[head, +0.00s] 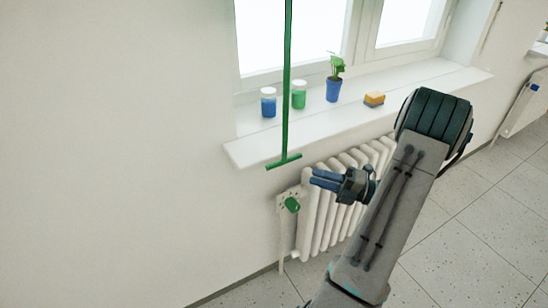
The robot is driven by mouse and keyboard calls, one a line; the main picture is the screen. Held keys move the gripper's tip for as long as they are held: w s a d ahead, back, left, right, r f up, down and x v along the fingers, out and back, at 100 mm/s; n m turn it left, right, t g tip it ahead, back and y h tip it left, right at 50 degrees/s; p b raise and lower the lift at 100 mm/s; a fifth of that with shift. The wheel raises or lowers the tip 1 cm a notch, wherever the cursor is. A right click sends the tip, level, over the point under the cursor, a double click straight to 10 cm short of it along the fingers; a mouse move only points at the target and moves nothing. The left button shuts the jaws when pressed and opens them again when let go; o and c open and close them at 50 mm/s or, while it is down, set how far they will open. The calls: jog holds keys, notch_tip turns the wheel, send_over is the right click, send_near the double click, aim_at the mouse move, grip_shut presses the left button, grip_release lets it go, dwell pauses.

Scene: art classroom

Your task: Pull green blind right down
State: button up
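A green pull rod or strap (287,80) hangs straight down in front of the window from above the picture's top edge. It ends in a green crossbar handle (284,161), slightly tilted, at the height of the window sill's front edge. The blind itself is out of view above. My gripper (312,177) points left, just below and to the right of the handle, and appears apart from it. Its two blue-grey fingers show a small gap between them, with nothing seen held.
The white sill (420,85) holds a blue jar (268,102), a green jar (299,95), a blue-potted plant (333,90) and a sponge (374,99). Below stands a white radiator (320,225) with a green valve knob (292,205). The wall at left is clear.

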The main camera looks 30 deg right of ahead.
aim_at(273, 168)
jog(key=p+x, duration=0.1)
jog(key=x, duration=1.2)
jog(key=shift+a+f, duration=0.1)
jog(key=shift+a, duration=0.1)
grip_shut()
jog(key=shift+f, duration=0.1)
